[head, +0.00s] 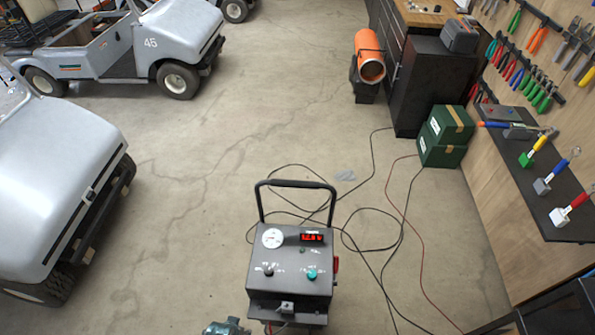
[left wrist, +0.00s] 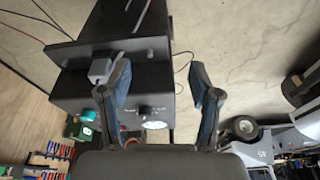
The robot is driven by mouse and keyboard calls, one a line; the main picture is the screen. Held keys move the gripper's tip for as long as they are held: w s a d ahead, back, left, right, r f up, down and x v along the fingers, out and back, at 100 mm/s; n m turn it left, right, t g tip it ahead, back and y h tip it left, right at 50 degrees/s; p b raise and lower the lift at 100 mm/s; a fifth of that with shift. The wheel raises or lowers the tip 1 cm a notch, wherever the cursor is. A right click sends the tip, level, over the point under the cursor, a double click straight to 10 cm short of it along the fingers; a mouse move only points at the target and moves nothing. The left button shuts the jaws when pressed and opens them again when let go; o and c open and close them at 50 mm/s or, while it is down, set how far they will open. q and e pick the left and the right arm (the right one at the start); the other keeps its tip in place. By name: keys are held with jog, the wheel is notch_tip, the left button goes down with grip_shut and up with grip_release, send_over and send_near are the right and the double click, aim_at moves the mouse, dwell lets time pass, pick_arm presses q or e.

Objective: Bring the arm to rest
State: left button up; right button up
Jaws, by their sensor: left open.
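My left gripper (left wrist: 160,78) shows in the left wrist view with its two dark blue fingers spread apart. Nothing is held between them. The grey control box (head: 290,272) stands at the bottom middle of the head view, with a black handle, gauge, red display and knobs. The box (left wrist: 80,90) also shows in the wrist view, behind the left-hand finger. That finger overlaps a grey plug (left wrist: 100,70) on the box's ledge; I cannot tell whether they touch. A blue-grey part (head: 228,327) at the head view's bottom edge may be my left gripper. My right gripper is not seen.
Black cables (head: 345,235) and a red cable (head: 421,250) lie on the floor around the box. Silver carts (head: 60,170) stand at left. An orange heater (head: 369,62), green boxes (head: 444,137) and a tool wall (head: 530,70) are at right. The middle floor is open.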

pick_arm(q)
jog(key=s+f+g+b, duration=0.1)
jog(key=s+f, duration=0.2)
jog(key=f, duration=0.8)
jog(key=s+f, duration=0.4)
jog(key=f, duration=0.8)
jog(key=s+a+f+g, duration=0.1)
jog(key=s+a+f, duration=0.2)
jog(key=s+f, duration=0.7)
jog(key=s, duration=0.4)
jog(key=shift+a+f+b, duration=0.2)
jog(key=shift+b, duration=0.15)
